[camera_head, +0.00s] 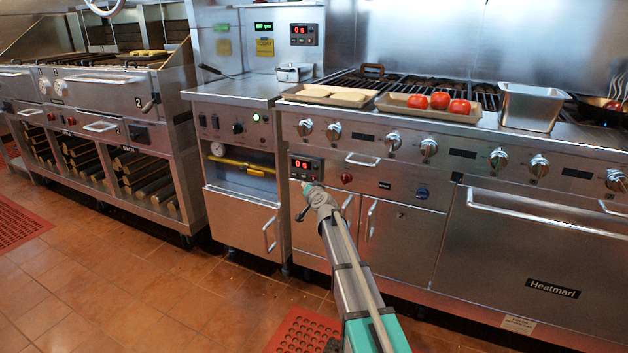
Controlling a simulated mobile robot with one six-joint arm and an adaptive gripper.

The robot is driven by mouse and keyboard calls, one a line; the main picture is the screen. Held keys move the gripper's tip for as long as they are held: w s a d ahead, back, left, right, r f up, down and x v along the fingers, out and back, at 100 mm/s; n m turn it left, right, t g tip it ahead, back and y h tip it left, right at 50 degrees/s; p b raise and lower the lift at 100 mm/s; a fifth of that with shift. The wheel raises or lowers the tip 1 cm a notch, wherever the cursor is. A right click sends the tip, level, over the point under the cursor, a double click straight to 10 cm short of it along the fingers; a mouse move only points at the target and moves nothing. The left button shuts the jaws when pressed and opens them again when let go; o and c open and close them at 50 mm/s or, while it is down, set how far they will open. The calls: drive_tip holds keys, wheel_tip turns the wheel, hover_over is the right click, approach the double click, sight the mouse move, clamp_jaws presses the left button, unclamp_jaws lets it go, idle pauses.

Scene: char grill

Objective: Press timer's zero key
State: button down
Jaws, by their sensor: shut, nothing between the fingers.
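A timer (305,164) with a red lit display is set in the front panel of the grill, below the knobs. Its display appears to read 0s. A second timer (304,34) with a red display is on the back wall panel. My gripper (305,186) is shut and empty, just below the lower timer in the picture. Its tip overlaps the timer's lower edge, and I cannot tell whether it touches. The keys are too small to tell apart, and the zero key cannot be picked out.
Knobs (429,147) and a bar handle (362,160) stick out to the right of the lower timer. A tray with tomatoes (430,107) and a metal pan (531,106) stand on the grill top. A red mat (296,330) lies on the tiled floor.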

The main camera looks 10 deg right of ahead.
drive_tip(key=shift+s+a, duration=0.45)
drive_tip(key=shift+s, duration=0.15)
idle(0.3)
drive_tip(key=s+a+f+n+g+y+p, duration=0.1)
drive_tip(key=s+a+f+n+g+p, duration=0.2)
drive_tip(key=s, duration=0.7)
drive_tip(key=s+a+f+n+g+y, duration=0.15)
drive_tip(key=s+f+g, duration=0.3)
drive_tip(key=s, duration=0.55)
drive_tip(key=s+d+f+n+g+h+p, duration=0.1)
drive_tip(key=s+d+g+h, duration=0.2)
drive_tip(key=s, duration=0.8)
drive_tip(key=s+d+f+g+h+p, duration=0.2)
drive_tip(key=s+g, duration=0.3)
drive_tip(key=s, duration=0.7)
wheel_tip(320, 180, up, 38)
drive_tip(key=p, duration=3.7)
drive_tip(key=shift+s+d+r+g+p, duration=0.15)
drive_tip(key=shift+s+d+g+p, duration=0.1)
drive_tip(key=shift+d+g+p, duration=0.1)
drive_tip(key=shift+d, duration=0.1)
